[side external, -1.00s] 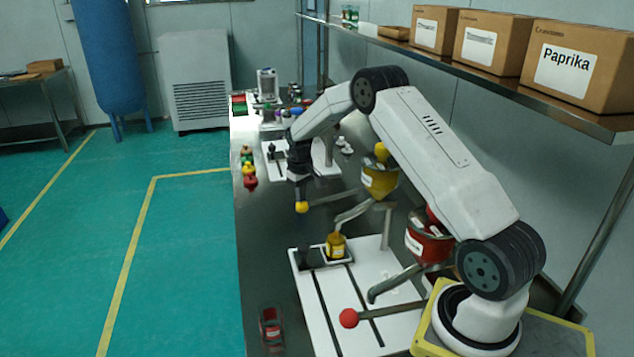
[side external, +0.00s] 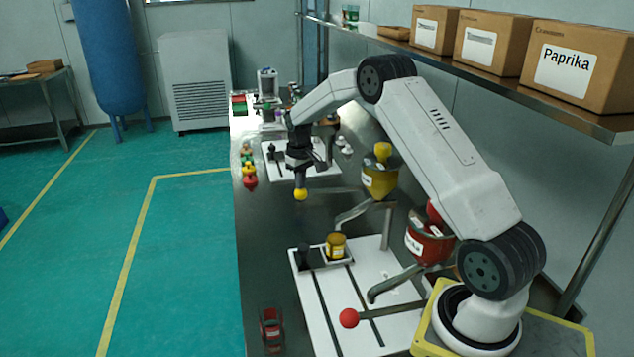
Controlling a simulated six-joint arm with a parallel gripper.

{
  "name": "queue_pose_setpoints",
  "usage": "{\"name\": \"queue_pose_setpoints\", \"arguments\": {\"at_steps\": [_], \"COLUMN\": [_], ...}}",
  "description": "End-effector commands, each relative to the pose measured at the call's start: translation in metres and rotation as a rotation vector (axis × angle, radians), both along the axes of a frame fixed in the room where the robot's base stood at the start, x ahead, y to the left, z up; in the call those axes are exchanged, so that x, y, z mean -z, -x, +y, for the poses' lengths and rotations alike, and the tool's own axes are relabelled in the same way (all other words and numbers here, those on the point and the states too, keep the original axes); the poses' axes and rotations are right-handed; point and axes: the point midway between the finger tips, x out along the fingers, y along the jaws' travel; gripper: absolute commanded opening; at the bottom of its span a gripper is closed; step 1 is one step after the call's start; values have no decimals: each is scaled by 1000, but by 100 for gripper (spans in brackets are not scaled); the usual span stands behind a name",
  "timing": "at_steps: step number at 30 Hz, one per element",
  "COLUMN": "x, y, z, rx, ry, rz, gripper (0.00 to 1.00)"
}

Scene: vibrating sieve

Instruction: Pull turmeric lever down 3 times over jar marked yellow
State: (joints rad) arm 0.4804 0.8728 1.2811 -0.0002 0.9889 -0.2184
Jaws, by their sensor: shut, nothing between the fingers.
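The turmeric lever ends in a yellow ball (side external: 301,195). Its grey rod runs right toward the yellow hopper (side external: 379,178). My gripper (side external: 299,178) points down directly above the ball, its tips at or touching the ball's top; exact contact is too small to tell. The gripper is shut with nothing held. The jar marked yellow (side external: 336,246) stands upright on the white board (side external: 318,285), in a holder near the end of the yellow hopper's spout (side external: 352,213).
A red hopper (side external: 428,240) and a lever with a red ball (side external: 348,318) stand nearer the camera. A red jar (side external: 270,328) sits at the bench's front left. Small jars (side external: 249,177) line the left edge. A shelf (side external: 470,75) with boxes hangs at right.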

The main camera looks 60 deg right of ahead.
Motion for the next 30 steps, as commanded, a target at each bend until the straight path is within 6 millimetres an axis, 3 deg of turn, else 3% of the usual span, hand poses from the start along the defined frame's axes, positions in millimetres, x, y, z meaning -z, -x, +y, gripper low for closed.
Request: {"name": "queue_pose_setpoints", "arguments": {"at_steps": [19,30], "x": [-46,-51], "y": [-1,0], "z": [0,0], "rx": [0,0], "ry": [1,1], "rz": [-3,-2], "gripper": [0,0]}}
